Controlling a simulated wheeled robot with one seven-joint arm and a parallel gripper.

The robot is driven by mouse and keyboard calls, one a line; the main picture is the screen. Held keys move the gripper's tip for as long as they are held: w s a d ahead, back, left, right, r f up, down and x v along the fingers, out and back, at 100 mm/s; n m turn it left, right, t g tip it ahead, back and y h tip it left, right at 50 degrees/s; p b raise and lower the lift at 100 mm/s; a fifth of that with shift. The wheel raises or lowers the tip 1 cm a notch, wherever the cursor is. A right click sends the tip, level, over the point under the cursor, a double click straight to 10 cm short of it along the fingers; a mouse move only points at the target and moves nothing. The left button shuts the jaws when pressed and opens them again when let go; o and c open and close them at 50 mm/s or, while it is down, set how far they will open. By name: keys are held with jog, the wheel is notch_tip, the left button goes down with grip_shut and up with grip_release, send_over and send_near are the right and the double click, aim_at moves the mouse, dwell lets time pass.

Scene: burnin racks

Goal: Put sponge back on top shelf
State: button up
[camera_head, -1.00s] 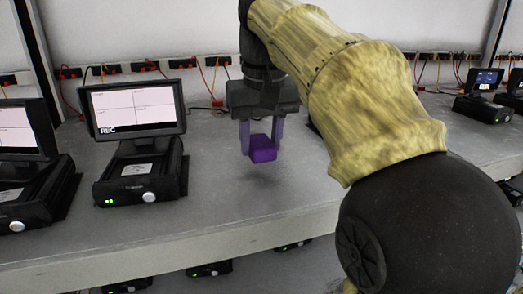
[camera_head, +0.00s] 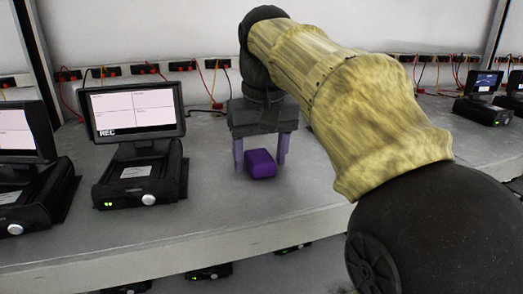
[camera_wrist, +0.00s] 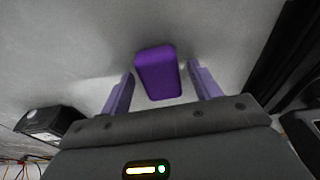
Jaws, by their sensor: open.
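The sponge is a small purple block (camera_head: 261,163). In the head view it rests on the grey shelf (camera_head: 290,195), right of the nearest monitor unit. My gripper (camera_head: 260,158) is open, with its two light purple fingers pointing down on either side of the sponge. In the wrist view the sponge (camera_wrist: 158,73) lies between and slightly beyond the fingertips (camera_wrist: 161,72), with a gap on each side. It is apart from both fingers.
A black monitor unit (camera_head: 137,112) stands left of my gripper, with another (camera_head: 22,135) at the far left. More units (camera_head: 483,98) stand at the right. Red sockets and cables (camera_head: 182,66) line the back. The shelf's front edge (camera_head: 230,240) is clear, with units below.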

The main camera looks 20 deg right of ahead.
aim_at(264, 162)
notch_tip(264, 162, up, 12)
jog(key=s+p, duration=0.1)
jog(key=p, duration=0.1)
jog(key=shift+s, duration=0.4)
dwell(0.7)
